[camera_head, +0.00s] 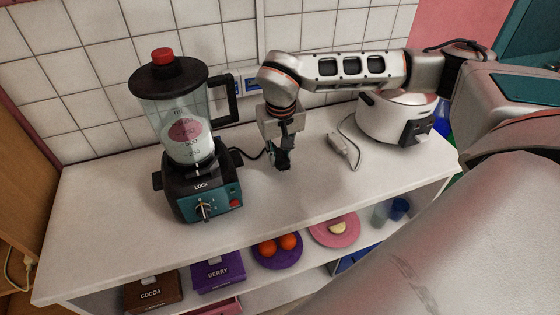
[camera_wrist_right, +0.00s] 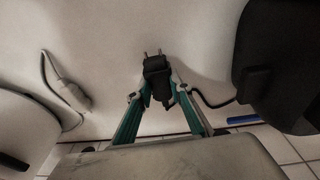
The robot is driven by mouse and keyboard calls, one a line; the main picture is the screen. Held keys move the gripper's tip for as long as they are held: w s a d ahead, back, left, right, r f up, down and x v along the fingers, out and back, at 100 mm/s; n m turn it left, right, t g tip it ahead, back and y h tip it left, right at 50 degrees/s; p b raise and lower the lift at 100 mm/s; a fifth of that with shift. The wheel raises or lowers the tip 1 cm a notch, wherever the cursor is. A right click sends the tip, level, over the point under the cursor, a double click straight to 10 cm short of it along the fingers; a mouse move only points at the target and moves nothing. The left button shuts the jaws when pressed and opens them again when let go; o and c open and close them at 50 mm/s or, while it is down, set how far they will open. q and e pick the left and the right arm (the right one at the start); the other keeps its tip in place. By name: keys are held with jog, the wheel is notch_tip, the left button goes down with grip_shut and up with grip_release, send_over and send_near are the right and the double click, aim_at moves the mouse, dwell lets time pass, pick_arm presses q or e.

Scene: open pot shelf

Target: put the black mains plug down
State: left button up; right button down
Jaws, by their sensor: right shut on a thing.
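My right gripper (camera_head: 278,150) is over the white counter, between the blender and the white cooker. Its teal fingers, seen in the wrist view (camera_wrist_right: 157,95), are shut on the black mains plug (camera_wrist_right: 156,68). The plug's two metal pins point away from the palm, up in the wrist view. Its black cord runs to the blender (camera_head: 190,175). In the head view the plug is mostly lost among the dark fingers, and I cannot tell whether it touches the counter (camera_head: 300,200). My left gripper is not in view.
A pale plug (camera_head: 339,145) on a cable lies near the white cooker (camera_head: 392,120), right of the gripper. A blue-framed socket (camera_head: 257,84) is on the tiled wall. The counter in front of the gripper is clear. Boxes, plates and cups stand on the shelf below.

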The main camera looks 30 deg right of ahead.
aim_at(280, 166)
notch_tip(280, 166, down, 3)
jog(key=shift+r, duration=0.2)
jog(key=shift+f, duration=0.4)
jog(key=shift+s+f, duration=0.2)
jog(key=c, duration=2.1)
grip_release()
jog(key=shift+o, duration=1.4)
jog(key=shift+f, duration=0.2)
jog(key=shift+r, duration=0.15)
jog(key=r, duration=0.9)
jog(key=s+a+r, duration=0.1)
jog(key=r, duration=0.3)
jog(key=shift+s+r, duration=0.1)
jog(key=shift+r, duration=0.05)
